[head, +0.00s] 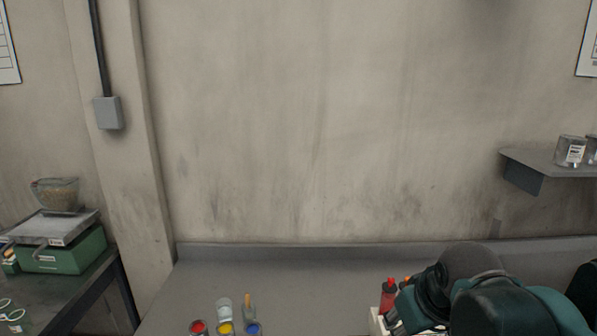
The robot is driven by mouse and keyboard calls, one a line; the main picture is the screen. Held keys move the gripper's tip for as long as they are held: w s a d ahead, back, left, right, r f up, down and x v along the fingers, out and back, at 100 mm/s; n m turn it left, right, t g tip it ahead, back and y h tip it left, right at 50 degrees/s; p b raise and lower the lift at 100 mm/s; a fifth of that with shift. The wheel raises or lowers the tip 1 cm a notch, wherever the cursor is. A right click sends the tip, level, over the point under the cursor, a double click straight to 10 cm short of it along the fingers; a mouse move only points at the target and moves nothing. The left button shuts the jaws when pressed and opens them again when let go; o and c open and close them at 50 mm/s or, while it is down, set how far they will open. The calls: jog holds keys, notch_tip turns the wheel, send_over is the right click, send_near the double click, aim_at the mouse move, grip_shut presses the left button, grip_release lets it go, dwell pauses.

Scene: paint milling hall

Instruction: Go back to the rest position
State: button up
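My arm, teal and black, fills the lower right of the head view. The fingers of my gripper do not show, so I cannot see whether it is open or holds anything. The arm hides part of the bench (300,278) and of a white holder (376,322) with a red bottle (388,296) in it. An orange-topped item shows just behind the red bottle, partly covered by the arm.
Small pots of red (198,328), yellow (225,328) and blue (254,329) paint stand at the bench's front. A clear cup (224,308) and a brush (248,305) are behind them. The bench's middle is clear.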

jog(key=s+f+m+t, duration=0.1)
jog(key=s+f+m, duration=0.2)
jog(key=s+f, duration=0.1)
jog(key=shift+s+a+t, duration=0.3)
jog(key=shift+s+a, duration=0.1)
jog(key=shift+s, duration=0.15)
jog(key=shift+w, duration=0.1)
dwell(3.0)
